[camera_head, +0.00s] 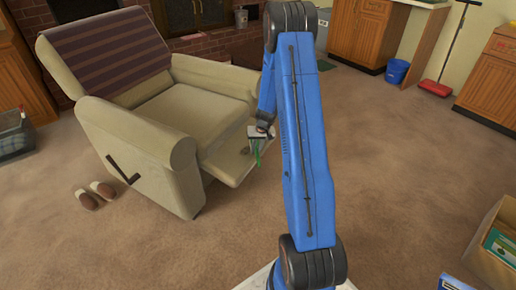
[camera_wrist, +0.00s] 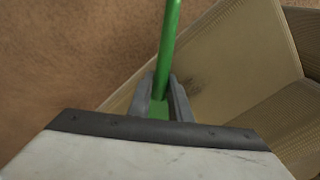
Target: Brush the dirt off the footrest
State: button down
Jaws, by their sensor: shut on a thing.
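The beige footrest (camera_head: 225,166) extends from the front of the recliner (camera_head: 165,146). In the wrist view its ribbed beige surface (camera_wrist: 235,50) fills the upper right. A dark smudge of dirt (camera_wrist: 191,83) shows on it just right of my fingers. My gripper (camera_head: 263,133) is over the footrest's right end in the head view. It is shut on a green brush (camera_head: 257,156), whose green handle also shows between the fingers in the wrist view (camera_wrist: 169,40). The brush's bristles cannot be made out, so I cannot tell whether it touches the footrest.
Brown slippers (camera_head: 95,194) lie left of the recliner. A cardboard box (camera_head: 493,262) stands at the lower right. The carpet between the recliner and the box is clear, apart from my arm.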

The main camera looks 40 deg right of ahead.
aim_at(250, 158)
jog(key=shift+s+a, duration=0.8)
jog(key=shift+a, duration=0.85)
jog(key=shift+s+a, duration=0.8)
jog(key=shift+a, duration=0.9)
jog(key=shift+s+a, duration=0.8)
jog(key=shift+a, duration=0.85)
jog(key=shift+w, duration=0.3)
jog(key=shift+w+d, duration=1.2)
jog(key=shift+d, duration=1.3)
jog(key=shift+w+d, duration=1.25)
jog(key=shift+d, duration=1.2)
jog(key=shift+w+d, duration=1.2)
jog(key=shift+d, duration=1.3)
jog(key=shift+a, duration=0.1)
jog(key=shift+s+a, duration=0.75)
jog(key=shift+a, duration=0.75)
jog(key=shift+s+a, duration=0.75)
jog(key=shift+a, duration=0.75)
jog(key=shift+s+a, duration=0.75)
jog(key=shift+a, duration=0.75)
